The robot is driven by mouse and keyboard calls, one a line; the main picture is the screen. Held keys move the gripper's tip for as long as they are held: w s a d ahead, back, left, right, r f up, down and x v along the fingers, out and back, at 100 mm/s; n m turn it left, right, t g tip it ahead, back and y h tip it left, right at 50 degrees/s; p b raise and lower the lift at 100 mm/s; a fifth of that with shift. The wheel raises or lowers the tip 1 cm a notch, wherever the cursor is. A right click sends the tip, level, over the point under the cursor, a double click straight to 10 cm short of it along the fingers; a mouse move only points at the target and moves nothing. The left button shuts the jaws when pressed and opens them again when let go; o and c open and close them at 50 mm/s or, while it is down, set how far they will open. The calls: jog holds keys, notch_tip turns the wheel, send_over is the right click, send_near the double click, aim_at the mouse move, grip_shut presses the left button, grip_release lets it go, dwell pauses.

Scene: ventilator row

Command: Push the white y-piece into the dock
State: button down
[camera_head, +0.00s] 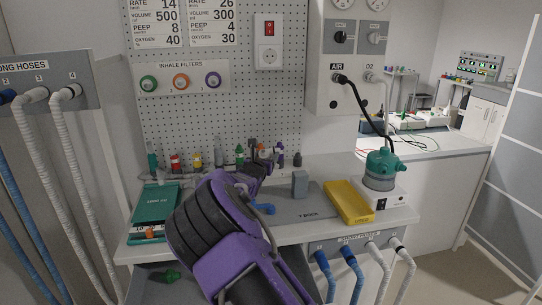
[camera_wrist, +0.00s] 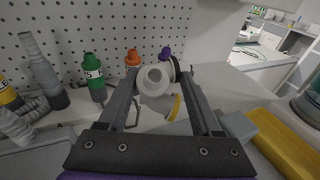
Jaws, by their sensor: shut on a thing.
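My gripper (camera_head: 256,166) is over the back part of the worktop, in front of the pegboard. In the head view my arm hides most of the y-piece. A grey block (camera_head: 300,184), possibly the dock, stands on a grey mat (camera_head: 308,206) to the right of my gripper. The wrist view shows a grey block (camera_wrist: 238,126) beside the right finger. I see no contact between y-piece and block.
Bottles with green (camera_wrist: 92,66), orange (camera_wrist: 132,58) and purple caps stand along the pegboard. A yellow tray (camera_head: 348,202) and a teal-topped device (camera_head: 382,168) are at the right. A green case (camera_head: 157,203) is at the left. A blue connector (camera_head: 263,208) shows beside my arm.

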aim_at(267, 153)
jog(key=shift+f+b, duration=1.4)
jog(key=shift+f, duration=1.35)
grip_release()
notch_tip(267, 153, up, 10)
jog(key=shift+d+f+p, duration=0.1)
jog(key=shift+f+p, duration=0.1)
jog(key=shift+p, duration=0.85)
notch_tip(267, 153, up, 8)
jog(key=p, duration=0.6)
jog(key=shift+r, duration=0.2)
